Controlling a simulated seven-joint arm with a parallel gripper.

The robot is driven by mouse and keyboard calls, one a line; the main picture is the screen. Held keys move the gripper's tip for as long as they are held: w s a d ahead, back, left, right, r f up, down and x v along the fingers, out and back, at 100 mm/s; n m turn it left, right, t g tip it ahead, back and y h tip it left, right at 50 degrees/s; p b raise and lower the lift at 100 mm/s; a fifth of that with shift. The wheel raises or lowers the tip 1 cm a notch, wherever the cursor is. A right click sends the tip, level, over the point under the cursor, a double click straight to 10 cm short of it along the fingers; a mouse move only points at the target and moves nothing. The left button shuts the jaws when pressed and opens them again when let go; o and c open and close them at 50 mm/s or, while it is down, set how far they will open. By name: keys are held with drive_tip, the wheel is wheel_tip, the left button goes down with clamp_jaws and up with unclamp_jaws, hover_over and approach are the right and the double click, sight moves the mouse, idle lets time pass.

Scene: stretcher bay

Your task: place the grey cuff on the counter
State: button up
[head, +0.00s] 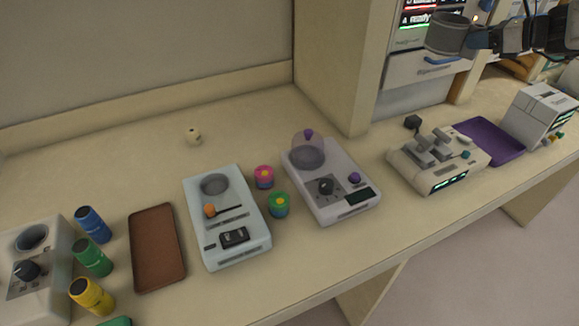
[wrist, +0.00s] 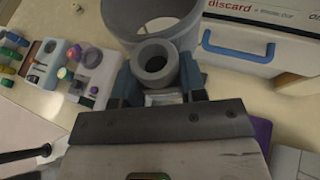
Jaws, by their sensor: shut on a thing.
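The grey cuff (head: 447,37) is a wide, open grey cylinder, held up in the air at the upper right of the head view, in front of the cabinet. In the wrist view the cuff (wrist: 122,17) is a large ring at the top. A smaller, thick grey ring (wrist: 136,62) sits between the fingers and appears joined to it. My gripper (head: 482,40) is shut on the cuff; its blue-grey fingers also show in the wrist view (wrist: 161,84). The cream counter (head: 100,165) runs below, with a clear gap under the cuff.
Beneath the cuff are a grey lever device (head: 440,165) and a purple tray (head: 495,142). A white box (head: 538,113) stands at right. Further left are a domed device (head: 330,190), a pale blue device (head: 225,225), coloured jars and a brown tray (head: 157,248). The back-left counter is mostly clear.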

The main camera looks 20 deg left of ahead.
drive_tip(key=s+a+r+n+g, duration=0.3)
drive_tip(key=s+a+r, duration=0.2)
drive_tip(key=a+r, duration=0.4)
drive_tip(key=s+a+r+n+g, duration=0.3)
drive_tip(key=s+a+r, duration=0.35)
drive_tip(key=a, duration=0.35)
drive_tip(key=s+a+r+n+g, duration=0.2)
drive_tip(key=s+a+r+g, duration=0.25)
drive_tip(key=a+r, duration=0.45)
drive_tip(key=w+a+f+m+t, duration=0.3)
drive_tip(key=w+a+f+t, duration=0.15)
drive_tip(key=a+f, duration=0.4)
drive_tip(key=w+a+f+m+t, duration=0.3)
drive_tip(key=a+f+m+t, duration=0.15)
drive_tip(key=a+f, duration=0.4)
drive_tip(key=a+f+m+t+h, duration=0.1)
drive_tip(key=a+f, duration=0.3)
drive_tip(key=f, duration=0.8)
drive_tip(key=a+f+m+t+h, duration=0.1)
drive_tip(key=a+f+m+t, duration=0.2)
drive_tip(key=f, duration=0.9)
drive_tip(key=shift+s+a+f+m+t+h, duration=0.25)
drive_tip(key=shift+s+a+m+t+h, duration=0.15)
drive_tip(key=shift+a+t, duration=0.6)
